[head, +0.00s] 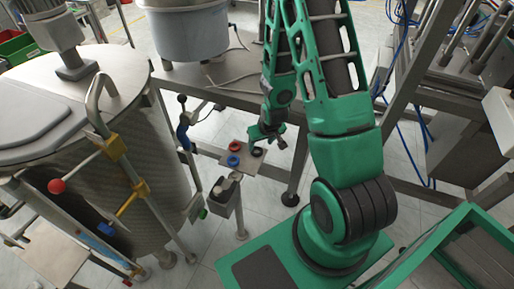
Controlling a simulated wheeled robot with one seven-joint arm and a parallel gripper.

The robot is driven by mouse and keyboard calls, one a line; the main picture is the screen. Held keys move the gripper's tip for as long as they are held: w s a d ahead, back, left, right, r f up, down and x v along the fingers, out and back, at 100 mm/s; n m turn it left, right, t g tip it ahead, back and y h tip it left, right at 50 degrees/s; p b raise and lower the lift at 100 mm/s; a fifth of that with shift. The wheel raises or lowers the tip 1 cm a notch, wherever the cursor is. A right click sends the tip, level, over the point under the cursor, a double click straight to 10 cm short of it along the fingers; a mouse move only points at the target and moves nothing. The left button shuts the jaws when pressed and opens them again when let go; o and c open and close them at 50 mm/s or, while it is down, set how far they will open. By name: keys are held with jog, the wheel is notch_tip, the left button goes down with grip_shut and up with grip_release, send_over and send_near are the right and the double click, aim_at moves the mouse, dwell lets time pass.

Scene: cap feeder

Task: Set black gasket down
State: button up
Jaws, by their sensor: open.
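The black gasket (257,152) is a small dark ring on a small metal plate (246,162). A red gasket (235,146) and a blue gasket (233,160) lie on the same plate, to its left. My gripper (268,143) is open, just above and to the right of the black gasket. At this size I cannot tell whether a finger touches the gasket.
A grey bin (225,194) on a post stands in front of the plate. A large steel tank (150,180) with valves and pipes is at left. A metal frame (395,150) is at right, and a green-framed crate (455,235) is at lower right.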

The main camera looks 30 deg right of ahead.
jog(key=s+d+r+m+g, duration=0.1)
jog(key=s+d+r, duration=0.2)
jog(key=s+r, duration=0.5)
jog(key=s+d+r+m+g, duration=0.1)
jog(key=s+d+r, duration=0.15)
jog(key=r, duration=0.95)
jog(key=s+a+r+m+g, duration=0.1)
jog(key=s+r, duration=0.4)
jog(key=s, duration=0.3)
jog(key=s+a+r+m+g+y, duration=0.1)
jog(key=s+a+r, duration=0.1)
jog(key=s+r, duration=0.4)
jog(key=s, duration=0.3)
jog(key=shift+s+m+g, duration=0.25)
jog(key=shift+m+g, duration=0.05)
